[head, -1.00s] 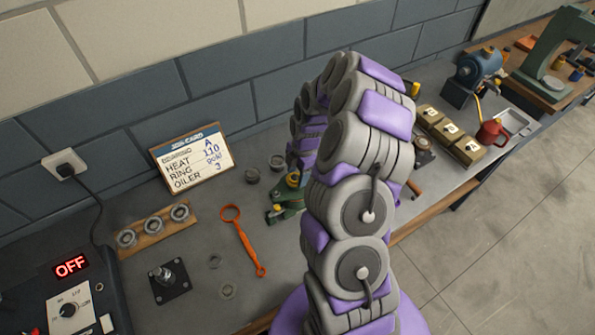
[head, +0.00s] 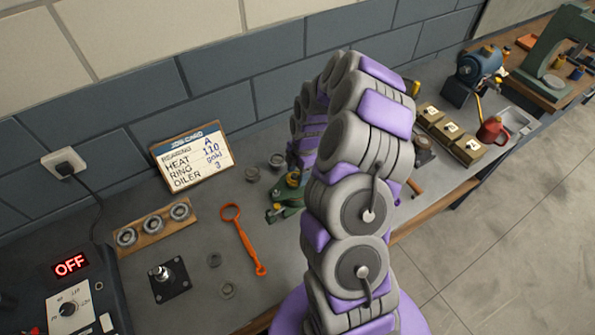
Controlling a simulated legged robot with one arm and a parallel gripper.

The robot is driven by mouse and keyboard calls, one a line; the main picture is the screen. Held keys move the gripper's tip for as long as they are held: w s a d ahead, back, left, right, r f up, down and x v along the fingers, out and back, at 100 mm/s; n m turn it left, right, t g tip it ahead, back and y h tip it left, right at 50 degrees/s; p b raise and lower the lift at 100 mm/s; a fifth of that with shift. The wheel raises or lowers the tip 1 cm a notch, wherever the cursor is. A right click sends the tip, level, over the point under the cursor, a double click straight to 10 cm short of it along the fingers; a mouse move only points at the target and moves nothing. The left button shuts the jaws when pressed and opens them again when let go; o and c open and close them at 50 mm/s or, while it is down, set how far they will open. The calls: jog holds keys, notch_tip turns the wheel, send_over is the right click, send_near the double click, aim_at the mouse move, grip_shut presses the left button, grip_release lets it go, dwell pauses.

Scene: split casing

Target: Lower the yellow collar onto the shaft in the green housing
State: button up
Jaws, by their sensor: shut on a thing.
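A green housing (head: 287,212) stands on the bench just left of my arm, partly hidden by it. A small yellow part (head: 293,179) shows at the top of the green shape, close below the far, downward-bent links of my arm. I cannot tell whether this is the yellow collar or part of the housing. The shaft cannot be made out. My gripper's fingers are hidden behind my own arm, so its hold on the collar does not show.
An orange ring-ended wrench (head: 243,240) lies left of the housing. A wooden rack (head: 153,228) holds three rings. A black plate with a post (head: 170,280), a job card (head: 192,158) and loose rings are nearby. Numbered boxes (head: 448,133) and a red oiler (head: 492,131) stand right.

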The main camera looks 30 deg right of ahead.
jog(key=shift+f, duration=0.1)
jog(key=o, duration=1.1)
jog(key=shift+r, duration=3.4)
jog(key=d+r, duration=0.1)
jog(key=r, duration=0.4)
jog(key=d+r, duration=0.1)
jog(key=r, duration=0.5)
jog(key=r+p, duration=0.1)
jog(key=r, duration=0.5)
jog(key=shift+w+d, duration=0.15)
jog(key=shift+d, duration=0.25)
